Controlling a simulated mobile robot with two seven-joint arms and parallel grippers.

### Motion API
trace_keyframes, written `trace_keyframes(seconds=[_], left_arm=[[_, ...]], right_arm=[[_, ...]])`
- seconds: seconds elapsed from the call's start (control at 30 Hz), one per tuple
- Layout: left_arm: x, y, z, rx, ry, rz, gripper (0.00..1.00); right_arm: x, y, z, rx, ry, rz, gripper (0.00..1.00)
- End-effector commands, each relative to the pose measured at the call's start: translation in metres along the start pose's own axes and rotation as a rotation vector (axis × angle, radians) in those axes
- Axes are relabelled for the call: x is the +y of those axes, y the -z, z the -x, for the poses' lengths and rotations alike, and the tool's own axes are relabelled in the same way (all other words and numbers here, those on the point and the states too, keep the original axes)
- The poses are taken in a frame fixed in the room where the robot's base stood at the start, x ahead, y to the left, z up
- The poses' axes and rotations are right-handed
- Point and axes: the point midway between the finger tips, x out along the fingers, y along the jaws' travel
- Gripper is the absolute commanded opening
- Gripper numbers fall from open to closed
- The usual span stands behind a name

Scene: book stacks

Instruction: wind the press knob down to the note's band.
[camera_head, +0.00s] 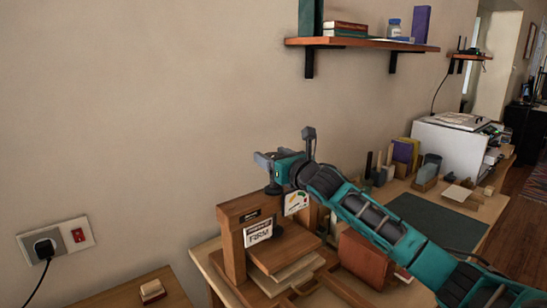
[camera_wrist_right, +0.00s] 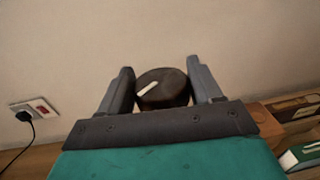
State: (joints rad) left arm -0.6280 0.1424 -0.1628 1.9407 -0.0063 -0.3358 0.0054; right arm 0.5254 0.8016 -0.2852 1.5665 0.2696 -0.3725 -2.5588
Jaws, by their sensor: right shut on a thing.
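The press (camera_head: 233,240) is a wooden frame on the bench, with boards stacked under its top beam. Its knob (camera_wrist_right: 160,95) is dark and round with a pale pointer mark, seen in the right wrist view between my fingers. My right gripper (camera_head: 268,161) is above the press top and shut on the knob, one finger on each side. In the head view the gripper mostly hides the knob. The note (camera_head: 258,233) on the press front appears to read "FIRM". A gauge card (camera_head: 297,202) with coloured bands hangs beside it; its pointer is too small to read. My left gripper is out of view.
A wall shelf (camera_head: 362,43) with books and a jar is above. A dark green mat (camera_head: 437,220), several small blocks and books, and a white machine (camera_head: 450,143) stand to the right. A wall socket (camera_head: 55,241) with a plug is at left.

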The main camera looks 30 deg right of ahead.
Motion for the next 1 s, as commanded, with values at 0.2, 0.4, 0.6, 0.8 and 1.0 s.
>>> trace_keyframes(seconds=[0.2, 0.4, 0.6, 0.8, 1.0], left_arm=[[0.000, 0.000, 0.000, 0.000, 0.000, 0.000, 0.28], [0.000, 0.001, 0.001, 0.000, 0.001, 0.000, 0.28], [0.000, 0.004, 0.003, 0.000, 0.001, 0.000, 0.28], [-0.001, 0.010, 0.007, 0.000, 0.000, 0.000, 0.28], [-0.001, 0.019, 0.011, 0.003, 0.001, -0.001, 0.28]], right_arm=[[0.000, 0.000, 0.000, 0.000, 0.000, 0.000, 0.34], [0.000, 0.000, 0.000, 0.001, 0.010, 0.000, 0.34], [0.001, -0.001, 0.000, 0.001, 0.057, -0.001, 0.34], [0.001, -0.002, 0.000, 0.000, 0.153, 0.000, 0.34], [0.001, -0.003, 0.000, 0.000, 0.285, -0.002, 0.34]])
